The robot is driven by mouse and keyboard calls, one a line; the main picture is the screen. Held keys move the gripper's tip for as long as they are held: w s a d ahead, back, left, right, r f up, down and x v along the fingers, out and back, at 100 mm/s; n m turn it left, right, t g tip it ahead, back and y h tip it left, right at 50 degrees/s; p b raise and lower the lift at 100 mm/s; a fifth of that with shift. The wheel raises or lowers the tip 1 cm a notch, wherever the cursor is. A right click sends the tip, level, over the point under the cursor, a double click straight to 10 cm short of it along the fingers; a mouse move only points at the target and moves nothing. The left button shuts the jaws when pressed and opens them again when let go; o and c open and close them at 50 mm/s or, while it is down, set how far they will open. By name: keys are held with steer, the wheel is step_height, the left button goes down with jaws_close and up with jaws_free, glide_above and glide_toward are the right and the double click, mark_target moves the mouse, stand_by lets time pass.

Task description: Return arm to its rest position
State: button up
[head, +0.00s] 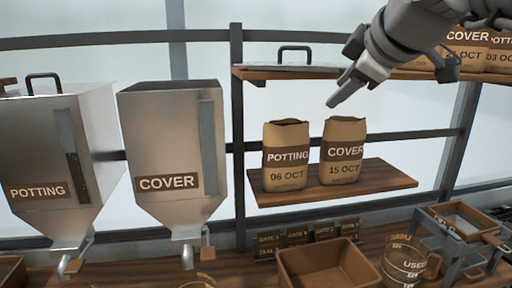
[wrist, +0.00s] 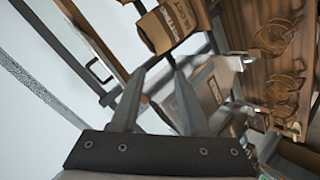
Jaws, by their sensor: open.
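My gripper (head: 340,95) hangs at the upper right of the head view, in front of the shelves and above the paper bag marked COVER 15 OCT (head: 342,152). Its fingers also show in the wrist view (wrist: 160,72), apart with nothing between them. My arm comes in from the top right edge. A paper bag (wrist: 170,26) shows beyond the fingertips in the wrist view, apart from them as far as I can tell.
A POTTING bag (head: 286,157) stands on the lower shelf (head: 385,178). Steel POTTING (head: 85,125) and COVER (head: 150,125) hoppers stand at left. A brown bin (head: 310,258) and a USED jug (head: 398,265) sit on the bench. More bags (head: 465,58) fill the upper shelf's right.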

steer(key=s+f+m+g, duration=0.2)
steer(key=s+f+m, duration=0.2)
steer(key=f, duration=0.6)
steer(key=s+f+m+g+h+b, duration=0.1)
steer(key=s+f+m, duration=0.3)
steer(key=s+f, duration=0.4)
steer(key=s+f+m+g+h, duration=0.1)
steer(key=s+f+m, duration=0.3)
steer(key=f, duration=0.8)
steer(key=s+g, duration=0.1)
steer(key=s, duration=0.1)
steer(key=shift+s+a+f+m+g, duration=0.15)
steer(key=shift+s+f+m+g, duration=0.15)
steer(key=shift+s+m, duration=0.1)
steer(key=shift+a, duration=0.1)
